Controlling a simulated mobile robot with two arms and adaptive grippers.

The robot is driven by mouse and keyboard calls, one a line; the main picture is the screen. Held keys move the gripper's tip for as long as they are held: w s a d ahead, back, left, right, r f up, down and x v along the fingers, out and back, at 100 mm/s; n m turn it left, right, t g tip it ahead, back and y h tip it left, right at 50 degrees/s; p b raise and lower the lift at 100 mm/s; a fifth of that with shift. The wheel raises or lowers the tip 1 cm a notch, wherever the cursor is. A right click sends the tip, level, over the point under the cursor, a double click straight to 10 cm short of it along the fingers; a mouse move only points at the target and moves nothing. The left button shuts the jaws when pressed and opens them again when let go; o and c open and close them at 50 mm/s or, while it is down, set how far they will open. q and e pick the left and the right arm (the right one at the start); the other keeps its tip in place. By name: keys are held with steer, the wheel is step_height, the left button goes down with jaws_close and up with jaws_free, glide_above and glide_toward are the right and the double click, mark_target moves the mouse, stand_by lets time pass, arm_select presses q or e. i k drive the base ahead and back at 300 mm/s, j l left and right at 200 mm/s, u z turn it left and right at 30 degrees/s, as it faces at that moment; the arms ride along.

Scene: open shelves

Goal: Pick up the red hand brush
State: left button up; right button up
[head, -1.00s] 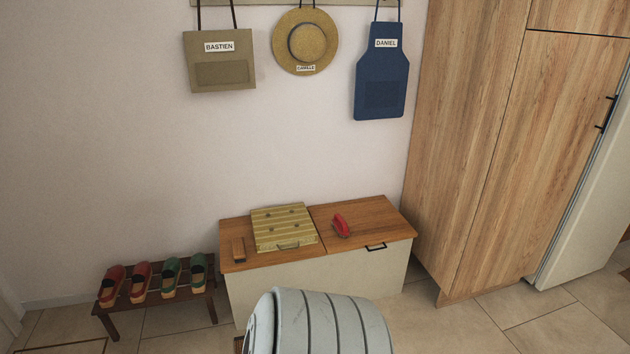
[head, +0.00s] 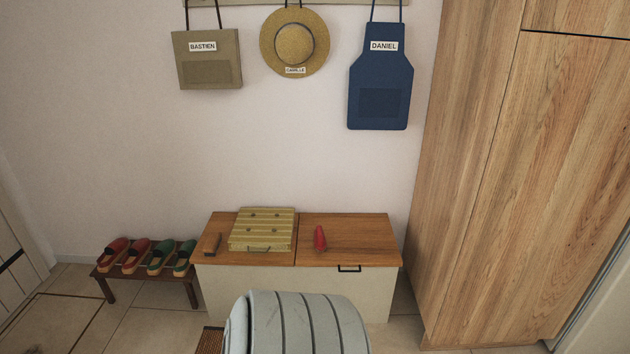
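The red hand brush (head: 320,238) lies on the right half of the wooden top of a low bench chest (head: 360,232). It is just right of the seam between the two lids, with nothing touching it that I can see. Neither of my grippers is in view, so I cannot tell their state or how far they are from the brush.
A small rack (head: 148,272) with several clogs stands left. A ribbed grey rounded thing (head: 296,325) blocks the lower middle. A tall wooden cabinet (head: 490,180) stands right.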

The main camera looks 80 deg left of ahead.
mark_target(320, 243)
steer(key=i+j+u, duration=0.1)
steer(key=u, duration=0.35)
steer(key=i+u, duration=0.3)
steer(key=u, duration=0.15)
steer(key=i+l+u, duration=0.1)
steer(key=u, duration=0.35)
steer(key=i+l+u, duration=0.2)
steer(key=u, duration=0.25)
steer(key=i+j+u, duration=0.25)
steer(key=u, duration=0.25)
steer(key=i+u, duration=0.5)
